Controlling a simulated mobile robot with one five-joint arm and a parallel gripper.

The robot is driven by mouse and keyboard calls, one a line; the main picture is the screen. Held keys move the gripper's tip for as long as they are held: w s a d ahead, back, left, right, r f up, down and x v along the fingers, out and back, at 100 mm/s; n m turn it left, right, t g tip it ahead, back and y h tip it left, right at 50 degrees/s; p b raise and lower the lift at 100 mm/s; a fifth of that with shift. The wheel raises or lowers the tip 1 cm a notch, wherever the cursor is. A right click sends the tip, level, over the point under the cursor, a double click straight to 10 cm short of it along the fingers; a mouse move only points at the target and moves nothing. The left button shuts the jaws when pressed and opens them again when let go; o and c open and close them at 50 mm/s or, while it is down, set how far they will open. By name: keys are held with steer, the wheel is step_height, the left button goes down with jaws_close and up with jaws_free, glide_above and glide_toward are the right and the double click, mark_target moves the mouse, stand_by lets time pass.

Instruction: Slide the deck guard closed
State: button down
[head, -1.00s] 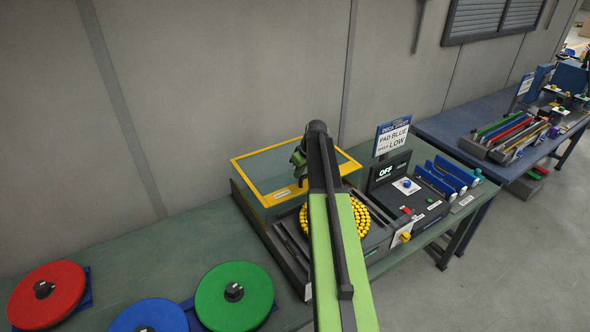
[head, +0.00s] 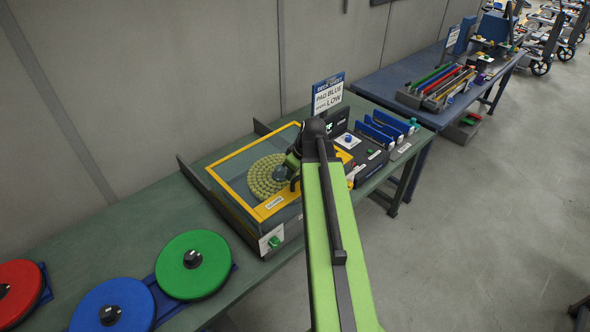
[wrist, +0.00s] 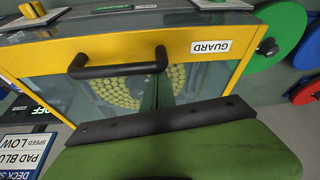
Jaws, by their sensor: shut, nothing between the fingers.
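The deck guard (head: 220,176) is a clear panel in a yellow frame. In the head view it lies over the ring of yellow beads (head: 266,176), which shows through the panel. In the wrist view the guard's yellow front bar (wrist: 200,41) carries a black handle (wrist: 118,70) and a GUARD label. My gripper (head: 294,172) is at the guard's right side in the head view, partly hidden by my arm. In the wrist view my gripper (wrist: 157,95) is shut and empty, close to the handle; I cannot tell whether it touches.
A sign reading PAD BLUE, LOW (head: 327,95) and a control box (head: 362,148) stand right of the guard. Blue upright plates (head: 385,128) stand beyond. Green (head: 194,264), blue (head: 112,306) and red (head: 18,288) discs lie at the left. Bare bench shows behind them.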

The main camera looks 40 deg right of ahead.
steer(key=shift+s+a+f, duration=0.1)
steer(key=shift+s+a, duration=0.25)
steer(key=shift+a, duration=0.15)
steer(key=shift+s, duration=0.1)
steer(key=shift+w+a+r, duration=0.1)
steer(key=shift+w+r, duration=0.1)
steer(key=shift+w, duration=0.35)
steer(key=w, duration=0.2)
steer(key=w+a+r+p, duration=0.1)
steer(key=p+v, duration=0.9)
steer(key=shift+d+r, duration=0.15)
steer(key=shift+r, duration=0.1)
